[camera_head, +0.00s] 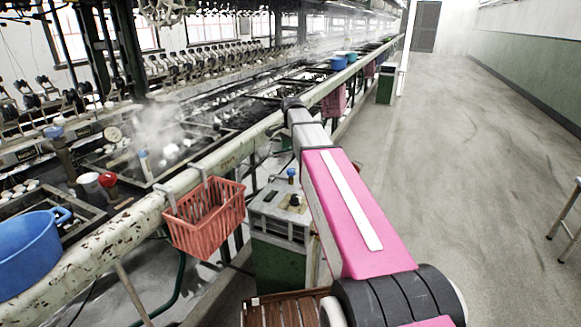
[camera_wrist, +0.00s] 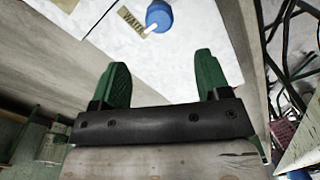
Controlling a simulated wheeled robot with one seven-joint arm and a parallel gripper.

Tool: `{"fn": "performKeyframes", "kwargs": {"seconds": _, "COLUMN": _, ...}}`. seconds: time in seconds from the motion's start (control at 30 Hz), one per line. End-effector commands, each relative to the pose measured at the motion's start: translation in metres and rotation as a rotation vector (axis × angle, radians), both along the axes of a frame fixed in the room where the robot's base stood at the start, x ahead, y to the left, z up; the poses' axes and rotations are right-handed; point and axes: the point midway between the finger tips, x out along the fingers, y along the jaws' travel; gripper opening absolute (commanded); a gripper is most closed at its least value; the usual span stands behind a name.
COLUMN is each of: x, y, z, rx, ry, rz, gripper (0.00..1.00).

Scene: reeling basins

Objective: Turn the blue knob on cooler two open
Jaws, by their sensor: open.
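A blue knob (camera_head: 291,173) sits on the pale top of a green-and-white cooler (camera_head: 281,252) beside the basin rail. No number is readable on this cooler. In the wrist view the blue knob (camera_wrist: 159,15) stands on the white top (camera_wrist: 95,45), at the upper edge of the picture, with a short pale pointer and a tan label (camera_wrist: 132,20) beside it. My gripper (camera_wrist: 162,66) is open and empty, its two green fingers spread apart. The knob lies beyond the fingertips, roughly in line with the gap, not touching them.
A red basket (camera_head: 206,220) hangs on the rail (camera_head: 130,222) left of the cooler. A slatted wooden surface (camera_head: 283,313) lies in front. Another green cooler (camera_head: 386,86) stands farther back. A blue tub (camera_head: 25,255) is at far left. The right floor is mostly clear.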

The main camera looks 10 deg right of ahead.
Motion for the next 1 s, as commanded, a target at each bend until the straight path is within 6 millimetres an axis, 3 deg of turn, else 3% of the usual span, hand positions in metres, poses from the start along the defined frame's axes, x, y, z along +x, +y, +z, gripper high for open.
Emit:
{"fn": "performKeyframes", "kwargs": {"seconds": 0.6, "x": 0.000, "y": 0.000, "z": -0.089, "rx": 0.000, "ry": 0.000, "rz": 0.000, "gripper": 0.70}}
{"fn": "performKeyframes", "kwargs": {"seconds": 1.0, "x": 0.000, "y": 0.000, "z": -0.101, "rx": 0.000, "ry": -0.001, "rz": 0.000, "gripper": 0.70}}
